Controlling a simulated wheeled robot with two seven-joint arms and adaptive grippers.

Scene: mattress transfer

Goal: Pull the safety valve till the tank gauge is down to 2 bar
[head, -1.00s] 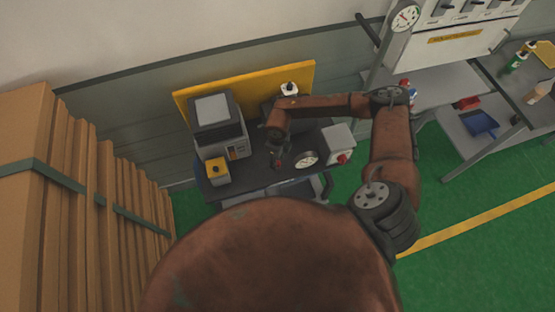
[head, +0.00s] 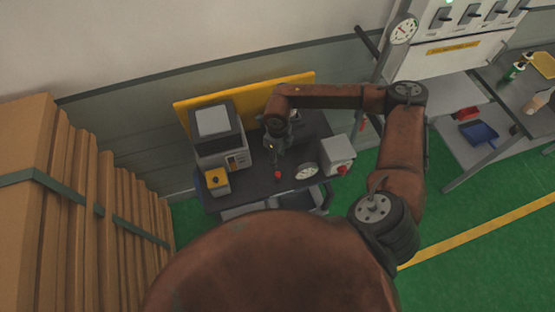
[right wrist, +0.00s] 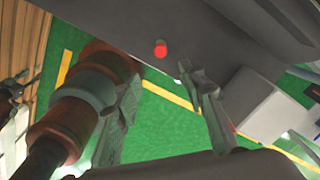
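A small red knob (head: 278,175), which looks like the safety valve's pull, stands at the dark bench's front edge. In the right wrist view the red knob (right wrist: 160,49) shows beyond the fingers, apart from them. A round white gauge (head: 306,171) sits just right of the knob; its reading is too small to make out. My right gripper (head: 273,152) hangs over the bench, a little behind and above the knob. In the right wrist view the right gripper's fingers (right wrist: 158,88) are spread with nothing between them.
The bench (head: 258,183) carries a grey machine (head: 218,135), a yellow-topped box (head: 217,181) and a grey box with a red button (head: 338,153). A yellow panel (head: 245,98) stands behind. Another gauge (head: 403,29) is at upper right. Tall brown boards (head: 75,190) stand at left.

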